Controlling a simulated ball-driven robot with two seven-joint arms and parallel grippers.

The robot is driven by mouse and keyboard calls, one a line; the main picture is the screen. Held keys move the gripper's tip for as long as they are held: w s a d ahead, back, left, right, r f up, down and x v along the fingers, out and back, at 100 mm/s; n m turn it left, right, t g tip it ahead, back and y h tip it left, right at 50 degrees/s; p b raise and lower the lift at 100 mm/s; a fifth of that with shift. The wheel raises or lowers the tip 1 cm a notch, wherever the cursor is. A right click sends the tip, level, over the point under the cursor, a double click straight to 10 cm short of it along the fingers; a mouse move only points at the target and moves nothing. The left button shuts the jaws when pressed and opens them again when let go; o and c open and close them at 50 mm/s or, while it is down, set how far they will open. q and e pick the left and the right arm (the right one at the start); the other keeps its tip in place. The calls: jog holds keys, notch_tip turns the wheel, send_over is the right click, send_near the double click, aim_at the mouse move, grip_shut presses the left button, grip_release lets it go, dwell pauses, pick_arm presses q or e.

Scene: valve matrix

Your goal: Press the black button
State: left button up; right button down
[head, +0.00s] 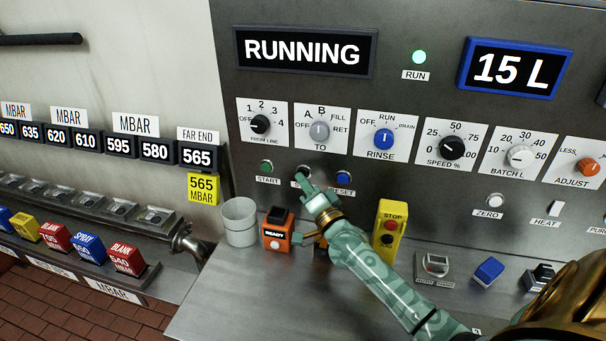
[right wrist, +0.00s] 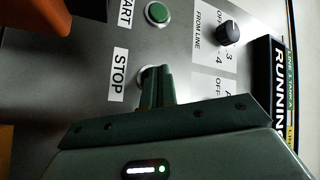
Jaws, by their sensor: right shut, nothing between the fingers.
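The control panel has a row of small buttons: a green one labelled START (head: 266,167), one at the STOP label, and a blue one labelled RESET (head: 343,178). My right gripper (head: 306,188) is shut and empty, with its fingertips in front of the middle button, between green and blue. In the right wrist view, the right gripper's tips (right wrist: 155,82) cover the button beside the STOP label (right wrist: 118,74). My left gripper is not in view.
A grey cup (head: 240,222), an orange box marked READY (head: 276,236) and a yellow STOP box (head: 389,228) stand on the ledge below. Knobs such as the black one (head: 260,124) sit above the buttons. The display reads RUNNING (head: 303,51).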

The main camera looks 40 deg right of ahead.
jog(key=shift+w+d, duration=0.3)
dwell(0.9)
jog(key=shift+s+a, duration=0.1)
jog(key=shift+s+a+p, duration=0.5)
jog(key=shift+a, duration=0.05)
jog(key=s+a+p, duration=0.2)
jog(key=s+a, duration=0.1)
jog(key=shift+s+a+p, duration=0.1)
jog(key=shift+a+p, duration=0.3)
dwell(1.6)
